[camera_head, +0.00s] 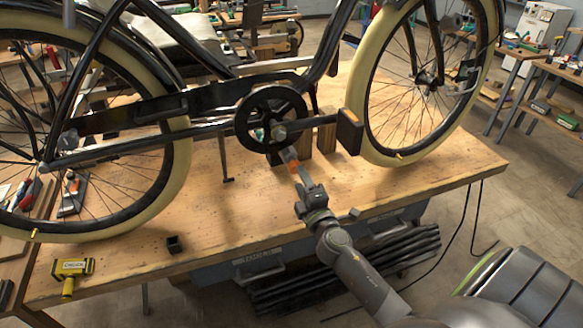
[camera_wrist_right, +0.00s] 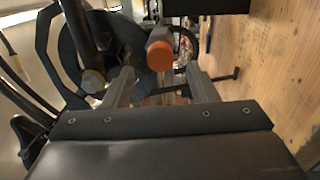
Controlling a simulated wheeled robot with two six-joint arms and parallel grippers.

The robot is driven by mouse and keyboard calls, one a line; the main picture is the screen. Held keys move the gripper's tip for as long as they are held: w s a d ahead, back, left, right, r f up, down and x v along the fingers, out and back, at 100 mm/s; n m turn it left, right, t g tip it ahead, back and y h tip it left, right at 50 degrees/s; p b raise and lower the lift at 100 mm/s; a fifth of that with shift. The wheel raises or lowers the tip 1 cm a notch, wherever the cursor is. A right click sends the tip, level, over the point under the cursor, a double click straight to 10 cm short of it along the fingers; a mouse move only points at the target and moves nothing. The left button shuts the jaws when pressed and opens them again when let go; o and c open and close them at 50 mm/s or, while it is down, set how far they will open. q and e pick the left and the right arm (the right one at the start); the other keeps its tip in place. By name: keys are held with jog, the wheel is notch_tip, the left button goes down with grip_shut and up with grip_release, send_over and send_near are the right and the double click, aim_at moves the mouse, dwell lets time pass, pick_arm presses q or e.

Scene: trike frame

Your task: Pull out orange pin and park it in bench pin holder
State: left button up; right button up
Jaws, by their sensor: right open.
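The orange pin (camera_head: 292,162) sits at the trike's crank area, just below the black chainring (camera_head: 271,118). In the right wrist view its round orange end (camera_wrist_right: 160,52) faces the camera, beyond and between the two finger tips. My right gripper (camera_head: 300,176) is open and close in front of the pin; its fingers (camera_wrist_right: 161,84) stand on either side with nothing between them. A small black square block with a hollow top (camera_head: 175,244), which looks like the bench pin holder, stands near the bench's front edge. My left gripper is not in view.
The trike's cream tyre (camera_head: 364,146) and a pedal (camera_head: 350,131) are right of the pin. The wooden bench top (camera_head: 240,205) is mostly clear between the block and my gripper.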

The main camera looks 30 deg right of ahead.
aim_at(291, 157)
jog(key=shift+d, duration=0.15)
jog(key=shift+w, duration=0.15)
jog(key=shift+b+x, duration=0.35)
jog(key=shift+x, duration=4.05)
jog(key=c, duration=1)
jog(key=o, duration=1.4)
jog(key=shift+o, duration=0.2)
